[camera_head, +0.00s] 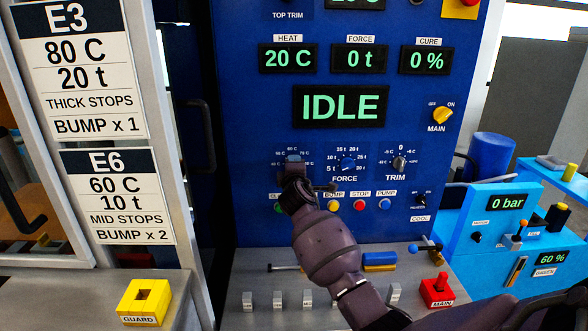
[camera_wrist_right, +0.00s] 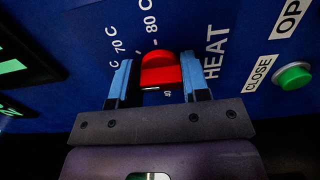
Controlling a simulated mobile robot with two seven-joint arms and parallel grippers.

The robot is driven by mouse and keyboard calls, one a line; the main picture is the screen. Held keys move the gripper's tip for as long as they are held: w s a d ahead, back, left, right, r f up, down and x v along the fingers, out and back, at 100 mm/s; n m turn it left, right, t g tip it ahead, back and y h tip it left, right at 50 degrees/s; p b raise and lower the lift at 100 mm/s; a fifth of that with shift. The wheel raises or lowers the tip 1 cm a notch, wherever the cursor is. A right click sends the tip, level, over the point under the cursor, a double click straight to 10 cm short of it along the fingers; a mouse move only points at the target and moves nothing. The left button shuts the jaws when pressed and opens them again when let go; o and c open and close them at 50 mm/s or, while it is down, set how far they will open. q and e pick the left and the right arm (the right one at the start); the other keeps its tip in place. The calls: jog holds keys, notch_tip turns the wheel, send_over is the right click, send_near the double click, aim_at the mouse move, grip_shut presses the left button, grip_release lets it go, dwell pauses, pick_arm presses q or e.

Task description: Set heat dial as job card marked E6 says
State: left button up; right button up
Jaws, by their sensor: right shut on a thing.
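The job card marked E6 (camera_head: 117,196) hangs on the frame at the left in the head view and reads 60 C, 10 t, MID STOPS, BUMP x 2. In the right wrist view the red heat dial (camera_wrist_right: 160,70) sits between the blue fingers of my right gripper (camera_wrist_right: 159,80), which is shut on it. The labels 70 C and 80 C show near the dial; its pointer cannot be made out. In the head view my right gripper (camera_head: 292,159) covers the dial. The heat display (camera_head: 287,58) reads 20 C. My left gripper is out of view.
The FORCE dial (camera_head: 347,164) and TRIM dial (camera_head: 399,163) are close to the right of my gripper. Push buttons, including STOP (camera_head: 359,205), lie just below. The E3 card (camera_head: 82,75) hangs above E6. The status display (camera_head: 340,106) reads IDLE.

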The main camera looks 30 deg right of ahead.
jog(key=o, duration=0.9)
jog(key=shift+s+a, duration=0.1)
jog(key=v, duration=1)
jog(key=shift+s+a, duration=0.1)
jog(key=shift+s, duration=0.2)
